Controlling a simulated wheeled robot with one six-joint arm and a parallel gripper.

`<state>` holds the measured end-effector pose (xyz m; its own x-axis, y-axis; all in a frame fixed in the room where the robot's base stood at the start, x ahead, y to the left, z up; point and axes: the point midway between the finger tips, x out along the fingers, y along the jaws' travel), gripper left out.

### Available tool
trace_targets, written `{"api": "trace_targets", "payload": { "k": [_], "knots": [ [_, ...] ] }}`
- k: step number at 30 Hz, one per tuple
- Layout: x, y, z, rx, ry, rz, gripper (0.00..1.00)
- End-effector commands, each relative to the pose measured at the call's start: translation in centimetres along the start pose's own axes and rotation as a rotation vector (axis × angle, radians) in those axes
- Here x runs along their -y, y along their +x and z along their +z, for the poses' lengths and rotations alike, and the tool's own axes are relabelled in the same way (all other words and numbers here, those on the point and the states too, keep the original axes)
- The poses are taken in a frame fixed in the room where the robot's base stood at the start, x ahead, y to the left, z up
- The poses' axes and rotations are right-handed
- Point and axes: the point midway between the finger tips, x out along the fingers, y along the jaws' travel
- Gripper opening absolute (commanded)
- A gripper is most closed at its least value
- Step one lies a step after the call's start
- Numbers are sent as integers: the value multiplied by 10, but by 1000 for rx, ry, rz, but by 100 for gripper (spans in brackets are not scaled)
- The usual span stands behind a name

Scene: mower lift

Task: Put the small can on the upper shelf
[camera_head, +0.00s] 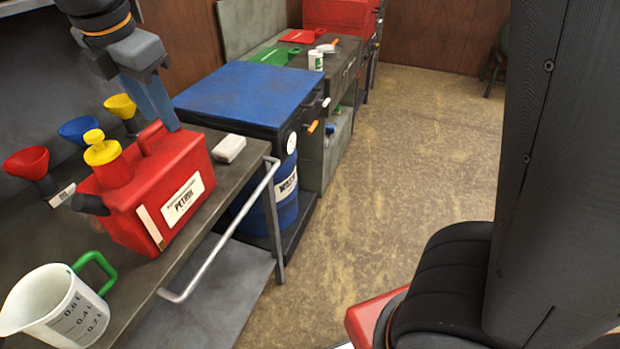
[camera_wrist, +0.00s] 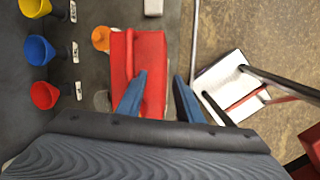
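A red petrol can (camera_head: 165,195) with a yellow cap, a dark spout and a "PETROL" label stands upright on the dark bench top (camera_head: 235,170). It also shows in the wrist view (camera_wrist: 152,60). My gripper (camera_head: 160,105) points down just above the can's handle. In the wrist view my gripper's two blue fingers (camera_wrist: 160,88) are apart: the left one is over the can, the right one beyond its right side. Contact cannot be told. A grey shelf edge (camera_head: 22,7) shows at the top left. A small white and green tin (camera_head: 315,60) stands on a farther bench.
Yellow (camera_head: 121,105), blue (camera_head: 77,130) and red (camera_head: 26,162) funnels stand behind the can. A measuring jug (camera_head: 55,305) is at near left, a pale block (camera_head: 229,149) to the right. A metal rail (camera_head: 225,235) runs along the bench front.

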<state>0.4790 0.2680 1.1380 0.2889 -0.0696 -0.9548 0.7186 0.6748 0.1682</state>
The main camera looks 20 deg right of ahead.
Motion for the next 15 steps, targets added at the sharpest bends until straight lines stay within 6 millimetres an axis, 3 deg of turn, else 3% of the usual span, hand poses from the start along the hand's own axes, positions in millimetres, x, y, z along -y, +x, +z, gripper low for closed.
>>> {"api": "trace_targets", "payload": {
  "k": [1, 6, 10, 15],
  "knots": [
    [24, 23, 20, -13, 179, -31, 33],
    [105, 84, 62, -45, 832, -113, 33],
    [172, 120, 80, -42, 1341, -177, 33],
    [246, 150, 87, -11, 1906, -243, 33]
  ]
}}
